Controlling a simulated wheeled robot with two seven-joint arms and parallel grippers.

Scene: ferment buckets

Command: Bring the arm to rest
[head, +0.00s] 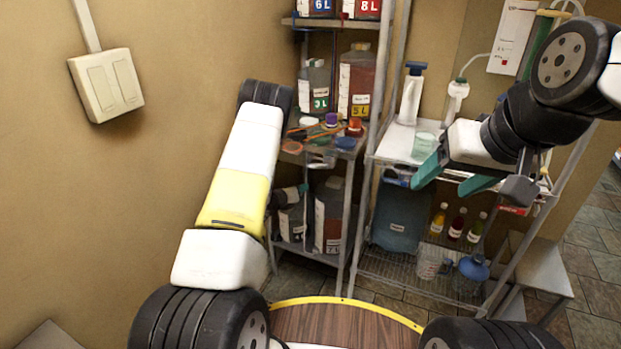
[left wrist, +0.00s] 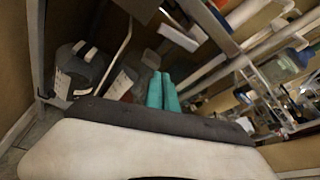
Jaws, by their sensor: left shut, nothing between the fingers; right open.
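My left arm (head: 240,165) rises from the bottom left of the head view and bends at its top in front of the shelf. Its gripper is mostly hidden behind the arm there. In the left wrist view my left gripper (left wrist: 162,78) has its two teal fingers together, with nothing between them. My right gripper (head: 440,189) is at the right of the head view, in front of the right rack, its teal fingers apart and empty.
A metal shelf (head: 340,225) with jugs (head: 357,80) stands behind my left arm. A wire rack (head: 410,265) with bottles (head: 457,224) and a blue container (head: 400,217) stands to its right. A stool (head: 537,262) is at the right. A switch (head: 106,86) is on the left wall.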

